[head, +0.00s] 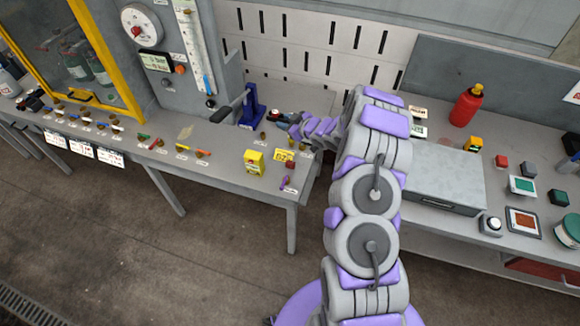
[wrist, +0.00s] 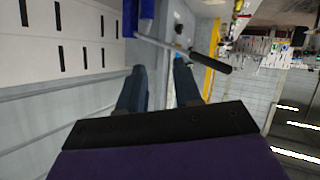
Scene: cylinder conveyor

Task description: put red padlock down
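My gripper (wrist: 159,66) shows in the wrist view as two dark fingers held apart, with nothing visible between them. In the head view my grey and purple arm reaches left, and the gripper (head: 281,118) is over the back of the left bench, right of a blue vise-like tool (head: 251,108). I cannot identify a red padlock for certain. A small dark red thing (head: 290,165) lies by a yellow label near the left bench's right end. A red block (head: 501,162) stands on the right bench.
The left bench (head: 215,165) holds several small coloured items and a yellow box (head: 254,162). A grey machine and a yellow-framed cabinet stand behind. A black-gripped lever (wrist: 215,66) crosses near the fingers in the wrist view. The right bench has a red bottle (head: 467,106).

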